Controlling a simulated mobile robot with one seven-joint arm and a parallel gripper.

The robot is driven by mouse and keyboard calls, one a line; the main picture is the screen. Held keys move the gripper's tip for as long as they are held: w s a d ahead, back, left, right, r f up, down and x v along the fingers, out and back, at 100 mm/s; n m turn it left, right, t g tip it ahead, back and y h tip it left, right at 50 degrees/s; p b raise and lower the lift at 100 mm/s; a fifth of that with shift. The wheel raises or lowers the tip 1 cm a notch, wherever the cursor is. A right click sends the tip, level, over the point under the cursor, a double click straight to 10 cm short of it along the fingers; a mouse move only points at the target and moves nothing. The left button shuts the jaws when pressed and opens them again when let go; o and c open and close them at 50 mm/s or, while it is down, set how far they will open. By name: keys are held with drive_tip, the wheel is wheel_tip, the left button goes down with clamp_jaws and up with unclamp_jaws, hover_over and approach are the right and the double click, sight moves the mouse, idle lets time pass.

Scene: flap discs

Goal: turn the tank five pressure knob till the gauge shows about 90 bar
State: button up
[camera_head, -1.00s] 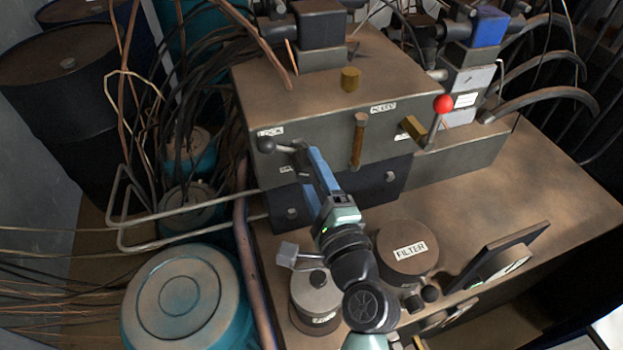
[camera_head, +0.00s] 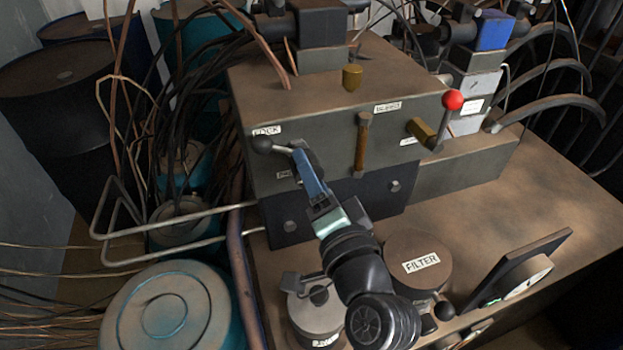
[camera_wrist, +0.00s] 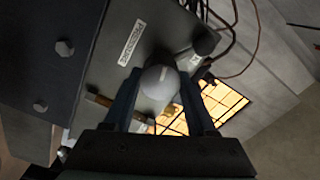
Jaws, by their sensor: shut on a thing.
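The pressure knob (camera_wrist: 159,84) shows in the wrist view as a round grey knob between the two fingers of my gripper (camera_wrist: 160,92), beside a label that appears to read PRESSURE (camera_wrist: 131,43). My gripper is shut on it. In the head view my gripper (camera_head: 303,160) reaches the left part of the block's front face, and its fingers hide the knob. A round white gauge (camera_head: 528,281) in a dark tilted plate stands at the right. It is seen too obliquely to read. No tank number is legible.
A black-ball lever (camera_head: 263,145) by the LOCK label sits close to my fingers. A brown handle (camera_head: 362,145) and a red-ball lever (camera_head: 452,100) are farther right. The FILTER cap (camera_head: 418,262) and a grey canister (camera_head: 315,312) stand near my wrist.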

drive_tip(key=shift+n, duration=0.3)
idle(0.4)
drive_tip(key=o, duration=1.4)
drive_tip(key=shift+s, duration=0.1)
drive_tip(key=b+v, duration=0.2)
drive_tip(key=v, duration=1)
drive_tip(key=shift+s+d, duration=0.15)
drive_tip(key=shift+s, duration=0.25)
